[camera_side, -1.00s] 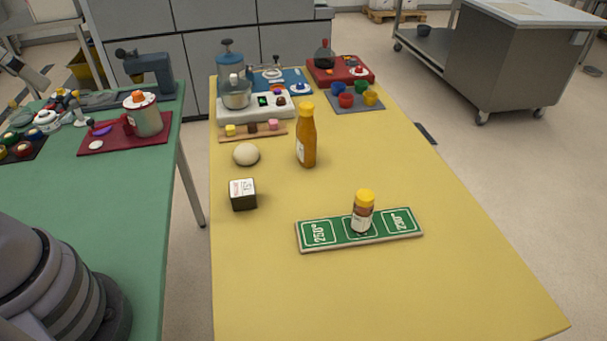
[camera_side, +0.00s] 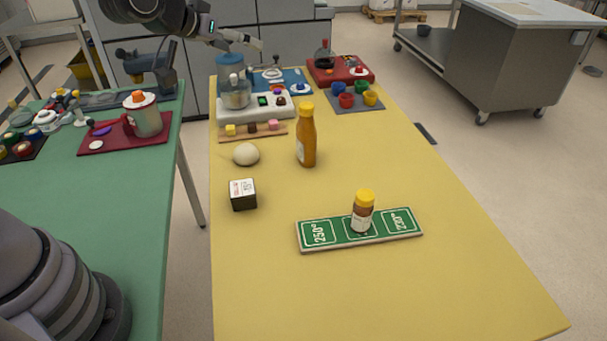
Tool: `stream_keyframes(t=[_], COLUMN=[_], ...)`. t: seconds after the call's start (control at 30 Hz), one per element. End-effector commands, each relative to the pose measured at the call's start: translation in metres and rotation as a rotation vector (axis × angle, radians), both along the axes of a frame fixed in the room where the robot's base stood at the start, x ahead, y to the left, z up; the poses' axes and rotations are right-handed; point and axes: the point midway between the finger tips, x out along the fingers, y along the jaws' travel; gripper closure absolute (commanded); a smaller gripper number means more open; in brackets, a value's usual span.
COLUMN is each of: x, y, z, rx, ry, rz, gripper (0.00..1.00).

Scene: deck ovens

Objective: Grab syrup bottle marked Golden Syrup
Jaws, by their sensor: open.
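A tall amber bottle (camera_side: 306,142) with a yellow cap stands upright on the yellow table (camera_side: 290,290), a white label partly showing on its left side. A smaller brown jar (camera_side: 362,212) with a yellow cap and pale label stands on the middle field of a green board. Neither label can be read, so I cannot tell which is marked Golden Syrup. My gripper (camera_side: 258,43) is at the top, raised at the far end of the yellow table. It is open and empty, apart from both containers.
The green board (camera_side: 400,222) reads 250° and 200°. A dough ball (camera_side: 246,154) and a dark cube (camera_side: 243,194) lie left of the tall bottle. Scale, cups and trays crowd the far end. A green table (camera_side: 110,220) is at left. The yellow table's near part is clear.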

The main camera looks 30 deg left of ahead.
Motion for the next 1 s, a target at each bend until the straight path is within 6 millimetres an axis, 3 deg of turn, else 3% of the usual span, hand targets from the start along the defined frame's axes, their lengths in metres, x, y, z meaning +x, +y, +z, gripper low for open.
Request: stream_keyframes(t=[0.03, 0.1, 0.23, 0.33, 0.5, 0.63, 0.77, 1.0], x=[0.020, 0.043, 0.072, 0.080, 0.070, 0.058, 0.055, 0.097], y=[-0.007, -0.014, -0.025, -0.030, -0.035, -0.037, -0.037, -0.030], z=[-0.024, -0.049, -0.101, -0.142, -0.199, -0.221, -0.229, -0.228], rx=[0.002, 0.008, 0.043, 0.089, 0.179, 0.227, 0.247, 0.246], ry=[-0.027, -0.090, -0.214, -0.312, -0.470, -0.551, -0.588, -0.597], rz=[0.019, 0.052, 0.109, 0.145, 0.169, 0.168, 0.167, 0.171], gripper=[0.29, 0.29, 0.29, 0.29, 0.29, 0.29, 0.29, 0.29])
